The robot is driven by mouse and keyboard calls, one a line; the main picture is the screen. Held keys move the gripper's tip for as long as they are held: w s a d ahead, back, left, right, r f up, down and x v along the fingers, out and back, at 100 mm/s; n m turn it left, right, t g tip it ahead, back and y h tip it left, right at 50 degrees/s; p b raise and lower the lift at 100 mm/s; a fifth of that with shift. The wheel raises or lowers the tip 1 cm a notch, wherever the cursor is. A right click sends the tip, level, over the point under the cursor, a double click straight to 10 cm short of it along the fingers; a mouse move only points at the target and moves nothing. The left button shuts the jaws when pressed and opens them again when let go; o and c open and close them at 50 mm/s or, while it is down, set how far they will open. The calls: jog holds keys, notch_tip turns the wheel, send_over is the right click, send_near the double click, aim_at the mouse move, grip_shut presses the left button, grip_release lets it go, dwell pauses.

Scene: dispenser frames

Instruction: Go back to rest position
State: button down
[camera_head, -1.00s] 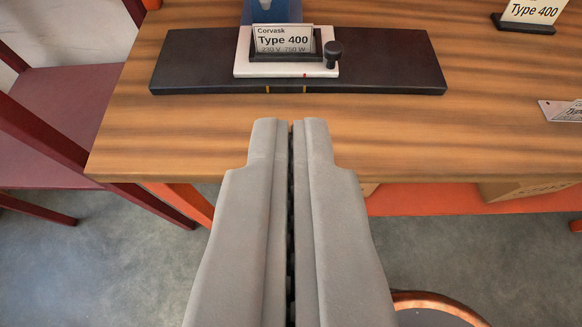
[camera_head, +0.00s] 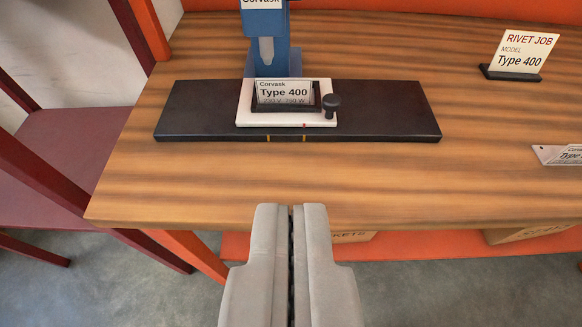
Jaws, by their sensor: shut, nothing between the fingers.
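My gripper (camera_head: 291,208) is shut and empty. Its two grey fingers lie side by side at the bottom middle of the picture, with their tips over the front edge of the wooden table (camera_head: 400,185). It touches nothing that I can see. Beyond the tips, a black base plate (camera_head: 385,110) lies on the table. On it sits a white fixture (camera_head: 245,117) with a black knob (camera_head: 330,103), holding a plate marked Type 400 (camera_head: 284,91).
A blue machine (camera_head: 267,28) stands behind the fixture. A Type 400 job card (camera_head: 524,50) stands at the back right. Another plate (camera_head: 560,155) lies at the right edge. Boxes (camera_head: 520,233) sit under the table. A dark red table (camera_head: 75,150) stands at left.

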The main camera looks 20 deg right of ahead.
jog(key=d+f+n+y, duration=0.3)
jog(key=d+f+y, duration=0.15)
jog(key=d, duration=0.55)
jog(key=s+d+r+t, duration=0.4)
jog(key=s+d+t, duration=0.1)
jog(key=d, duration=0.5)
jog(key=shift+s+d+n, duration=0.15)
jog(key=shift+s+n, duration=0.15)
jog(key=shift+s, duration=0.2)
